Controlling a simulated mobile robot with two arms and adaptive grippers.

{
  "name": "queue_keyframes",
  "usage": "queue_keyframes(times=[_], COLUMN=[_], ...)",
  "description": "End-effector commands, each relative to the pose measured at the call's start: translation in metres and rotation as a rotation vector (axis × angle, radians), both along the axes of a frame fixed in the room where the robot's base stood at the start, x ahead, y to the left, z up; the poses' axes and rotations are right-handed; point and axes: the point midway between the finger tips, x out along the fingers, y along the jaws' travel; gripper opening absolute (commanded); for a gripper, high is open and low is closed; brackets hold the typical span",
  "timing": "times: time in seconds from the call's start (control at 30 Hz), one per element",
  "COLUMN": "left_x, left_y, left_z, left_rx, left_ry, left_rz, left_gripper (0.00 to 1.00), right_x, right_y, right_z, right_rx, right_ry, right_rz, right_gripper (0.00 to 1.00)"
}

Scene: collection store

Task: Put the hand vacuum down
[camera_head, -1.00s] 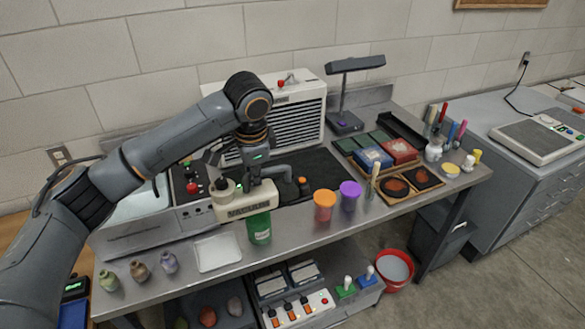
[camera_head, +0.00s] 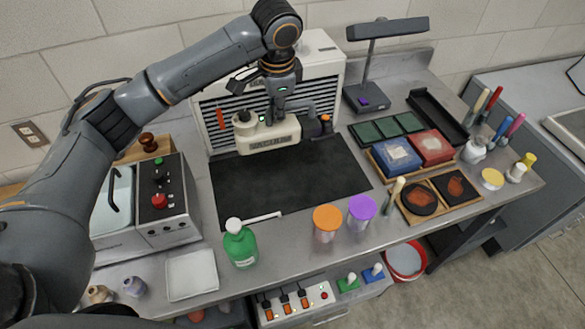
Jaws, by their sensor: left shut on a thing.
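The hand vacuum (camera_head: 268,137) is a cream-bodied device with a dark, orange-marked end at its right. My left gripper (camera_head: 279,104) is shut on it from above, and its fingertips are partly hidden by the vacuum. The vacuum shows over the back part of a black mat (camera_head: 285,185), in front of the white louvred unit (camera_head: 322,75). I cannot tell whether it touches the mat. My right gripper is not in view.
The front of the mat is bare except for a thin white strip (camera_head: 252,219) at its edge. A green bottle (camera_head: 241,248), an orange-lidded jar (camera_head: 327,222) and a purple-lidded jar (camera_head: 361,212) stand in front. A lamp (camera_head: 375,90) and sample trays (camera_head: 440,195) are at right.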

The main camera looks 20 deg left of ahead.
Motion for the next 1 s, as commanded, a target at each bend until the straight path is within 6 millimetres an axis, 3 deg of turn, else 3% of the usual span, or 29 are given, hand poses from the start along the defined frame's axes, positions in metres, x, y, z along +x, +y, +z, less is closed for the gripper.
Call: queue_keyframes(times=[0.5,0.67,1.0], left_x=[0.000,0.000,0.000], left_y=[0.000,0.000,0.000], left_z=[-0.064,-0.077,-0.127], left_rx=[-0.001,0.001,0.000], left_ry=[-0.003,-0.001,-0.001], left_rz=[0.000,0.000,0.001], left_gripper=[0.00,0.00,0.00], right_x=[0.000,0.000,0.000], right_y=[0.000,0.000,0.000], right_z=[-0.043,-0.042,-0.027], right_rx=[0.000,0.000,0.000], right_ry=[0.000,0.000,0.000], right_rz=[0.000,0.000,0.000], right_gripper=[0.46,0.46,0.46])
